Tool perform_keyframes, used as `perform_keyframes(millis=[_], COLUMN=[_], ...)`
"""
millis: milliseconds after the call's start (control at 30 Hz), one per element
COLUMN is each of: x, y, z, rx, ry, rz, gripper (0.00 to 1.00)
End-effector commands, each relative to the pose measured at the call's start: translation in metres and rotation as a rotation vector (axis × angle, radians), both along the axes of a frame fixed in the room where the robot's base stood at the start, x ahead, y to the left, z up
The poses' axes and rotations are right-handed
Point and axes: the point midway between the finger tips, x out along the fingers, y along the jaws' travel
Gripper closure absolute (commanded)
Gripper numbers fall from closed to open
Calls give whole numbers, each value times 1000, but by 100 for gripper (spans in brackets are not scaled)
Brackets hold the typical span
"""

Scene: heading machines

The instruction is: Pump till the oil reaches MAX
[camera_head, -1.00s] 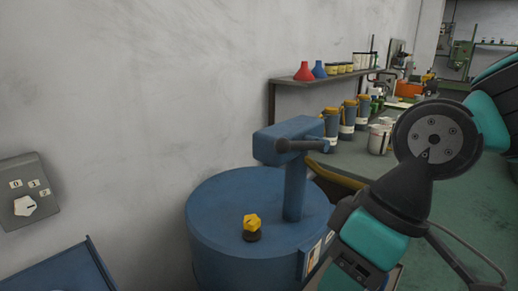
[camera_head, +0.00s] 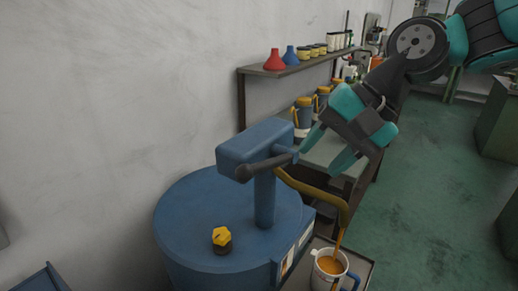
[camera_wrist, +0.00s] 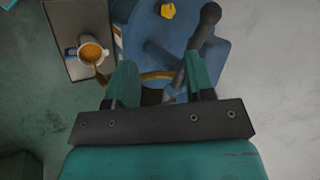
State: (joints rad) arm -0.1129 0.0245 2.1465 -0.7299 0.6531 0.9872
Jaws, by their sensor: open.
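The blue oil drum (camera_head: 190,215) carries a blue pump head (camera_head: 255,143) with a dark lever (camera_head: 262,165) ending in a round knob. A brownish-yellow spout (camera_head: 318,188) curves down from it. An orange oil stream falls into a white jug (camera_head: 318,281) with a blue handle; oil shows inside, but I cannot read a MAX mark. The jug also shows in the wrist view (camera_wrist: 80,58). My gripper (camera_head: 328,156) is open, just right of the pump head. In the wrist view the lever (camera_wrist: 204,28) lies near the right finger; contact is unclear.
A yellow cap (camera_head: 222,237) sits on the drum top. The jug stands on a grey tray (camera_head: 360,266) beside the drum. A wall shelf (camera_head: 290,66) holds red and blue funnels and tins, with a bench below. Green floor (camera_head: 425,230) is clear at right.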

Motion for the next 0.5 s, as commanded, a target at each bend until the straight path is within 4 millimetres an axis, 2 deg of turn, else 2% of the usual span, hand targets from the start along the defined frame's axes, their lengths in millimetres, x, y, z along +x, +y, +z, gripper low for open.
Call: perform_keyframes(millis=[33,100,200,367,500], x=[18,36,52,61,62], y=[0,0,0,5,19], z=[21,32,41,37,18], rx=[31,69,108,127,126], ry=[48,110,169,207,208], rz=[-89,-194,-294,-346,-344], gripper=[52,52,52,52,52])
